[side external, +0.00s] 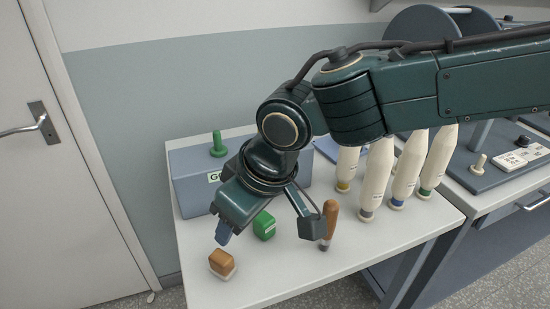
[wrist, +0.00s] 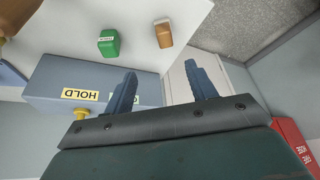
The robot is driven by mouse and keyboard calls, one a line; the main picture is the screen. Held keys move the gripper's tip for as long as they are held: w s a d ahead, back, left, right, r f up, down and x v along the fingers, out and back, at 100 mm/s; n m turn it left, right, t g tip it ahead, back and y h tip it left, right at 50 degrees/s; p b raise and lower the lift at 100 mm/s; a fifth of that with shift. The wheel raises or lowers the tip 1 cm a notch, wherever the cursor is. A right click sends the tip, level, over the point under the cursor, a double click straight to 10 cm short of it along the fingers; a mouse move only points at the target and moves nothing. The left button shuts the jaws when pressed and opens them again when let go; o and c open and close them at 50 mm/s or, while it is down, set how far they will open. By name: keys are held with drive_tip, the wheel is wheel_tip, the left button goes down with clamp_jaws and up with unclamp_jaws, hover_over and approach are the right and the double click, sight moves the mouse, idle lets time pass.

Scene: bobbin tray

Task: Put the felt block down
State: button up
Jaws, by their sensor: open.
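A brown block with a pale base layer, which I take for the felt block (side external: 222,263), rests near the front left of the white table. It also shows in the wrist view (wrist: 163,33), beyond my fingertips and apart from them. My gripper (side external: 226,234) is above the table, behind and above the brown block. In the wrist view its two blue-grey fingers (wrist: 161,83) are spread, with nothing between them. In the side view one finger is largely hidden by the gripper body.
A green labelled block (side external: 264,225) sits beside the brown block. A brown-handled tool (side external: 330,222) stands upright to the right. A blue-grey box (side external: 190,182) is behind, labelled HOLD in the wrist view. Several white bobbins (side external: 410,165) stand back right. The front table strip is clear.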

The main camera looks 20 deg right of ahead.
sight(218, 255)
drive_tip(key=shift+s+a+x, duration=0.15)
drive_tip(key=shift+a+x, duration=0.05)
drive_tip(key=shift+x, duration=1.4)
drive_tip(key=shift+s+a+x, duration=0.1)
drive_tip(key=shift+a+x, duration=0.05)
drive_tip(key=shift+x, duration=1.4)
drive_tip(key=shift+s+a+x, duration=0.15)
drive_tip(key=shift+a+x, duration=0.05)
drive_tip(key=shift+x, duration=1.4)
drive_tip(key=shift+f, duration=0.1)
drive_tip(key=shift+x, duration=2.5)
drive_tip(key=shift+w, duration=0.15)
drive_tip(key=c, duration=1.1)
drive_tip(key=shift+r, duration=0.2)
wheel_tip(218, 255, up, 20)
drive_tip(key=shift+f, duration=0.15)
